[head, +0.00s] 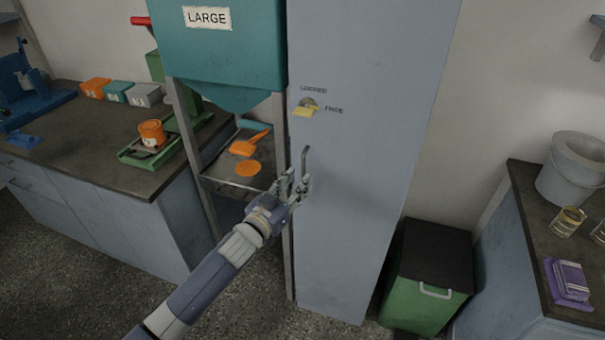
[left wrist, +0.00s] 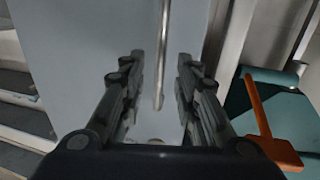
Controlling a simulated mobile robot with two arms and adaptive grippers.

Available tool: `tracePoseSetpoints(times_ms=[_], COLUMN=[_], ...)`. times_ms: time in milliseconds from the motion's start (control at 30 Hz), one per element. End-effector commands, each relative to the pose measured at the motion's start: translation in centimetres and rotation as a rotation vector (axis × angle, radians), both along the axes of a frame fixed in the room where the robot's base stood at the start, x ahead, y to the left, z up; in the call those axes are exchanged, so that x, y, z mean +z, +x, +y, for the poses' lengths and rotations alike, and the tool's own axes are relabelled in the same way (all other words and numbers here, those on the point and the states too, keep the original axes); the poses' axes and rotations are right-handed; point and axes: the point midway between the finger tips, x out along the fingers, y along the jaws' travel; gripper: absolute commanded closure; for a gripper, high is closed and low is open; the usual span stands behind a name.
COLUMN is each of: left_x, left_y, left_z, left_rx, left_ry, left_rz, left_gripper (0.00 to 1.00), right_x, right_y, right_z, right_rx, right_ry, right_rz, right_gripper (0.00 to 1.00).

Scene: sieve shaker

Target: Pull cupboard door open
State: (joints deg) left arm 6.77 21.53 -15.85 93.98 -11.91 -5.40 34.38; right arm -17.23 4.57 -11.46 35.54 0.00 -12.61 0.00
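The tall grey-blue cupboard door (head: 355,190) stands in the middle of the head view and looks shut. Its slim vertical metal handle (head: 305,160) is near the door's left edge. A yellow-tabbed lock (head: 305,111) sits above it, between the labels LOCKED and FREE; I cannot tell its setting. My left gripper (head: 293,186) is at the lower part of the handle. In the left wrist view the handle (left wrist: 162,60) runs between the two spread fingers of the left gripper (left wrist: 160,85), with gaps on both sides. My right gripper is out of view.
A teal hopper (head: 220,50) marked LARGE stands left of the cupboard, above a shelf with an orange scoop (head: 245,146). A green bin (head: 428,275) stands on the floor right of the cupboard. A bench (head: 90,150) is at left. Floor in front of the door looks clear.

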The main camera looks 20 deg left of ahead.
Motion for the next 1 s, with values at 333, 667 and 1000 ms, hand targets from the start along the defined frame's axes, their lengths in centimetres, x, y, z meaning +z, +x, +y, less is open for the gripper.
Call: tracePoseSetpoints(times_ms=[333, 667, 1000], left_x=[0.0, -0.1, -0.1], left_y=[3.6, 3.9, 3.9], left_z=[-0.9, -0.9, -0.9], left_rx=[0.0, 0.0, 0.0], left_ry=[0.0, 0.0, 0.0], left_rz=[0.0, 0.001, 0.001], left_gripper=[0.71, 0.71, 1.0], right_x=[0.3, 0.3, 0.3], right_y=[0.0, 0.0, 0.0], right_z=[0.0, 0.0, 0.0], right_rx=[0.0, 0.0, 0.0], right_ry=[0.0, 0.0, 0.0], right_rz=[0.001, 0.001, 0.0], right_gripper=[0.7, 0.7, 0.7])
